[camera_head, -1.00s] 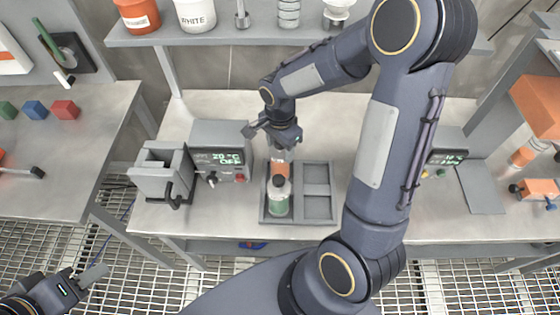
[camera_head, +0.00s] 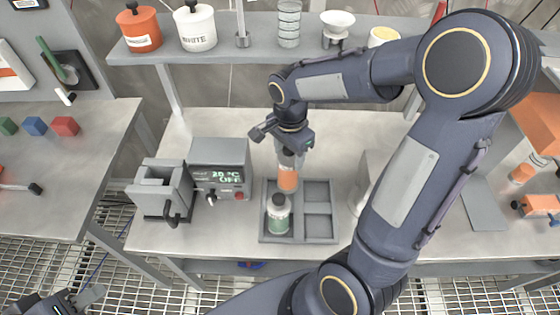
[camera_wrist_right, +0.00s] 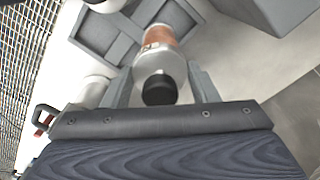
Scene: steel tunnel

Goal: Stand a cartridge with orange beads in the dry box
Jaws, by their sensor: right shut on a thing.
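My right gripper (camera_head: 291,148) is shut on a cartridge with orange beads (camera_head: 288,180). The cartridge hangs upright over the back left part of the grey divided tray (camera_head: 333,212). In the right wrist view, the cartridge (camera_wrist_right: 160,60) sits between the fingers (camera_wrist_right: 158,88), its black cap towards the camera. A cartridge with green beads (camera_head: 279,215) and a black cap stands in the tray's front left compartment. An open-topped grey box (camera_head: 157,186) with a dark handle stands left of the tray; I cannot tell if it is the dry box. My left gripper (camera_head: 82,301) is at the lower left, partly cut off.
A grey unit (camera_head: 219,165) reading 20 °C and OFF stands between the box and tray. The shelf behind carries an orange jar (camera_head: 139,28) and a white jar (camera_head: 195,27). My right arm hides part of the bench. The tray's right compartments look empty.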

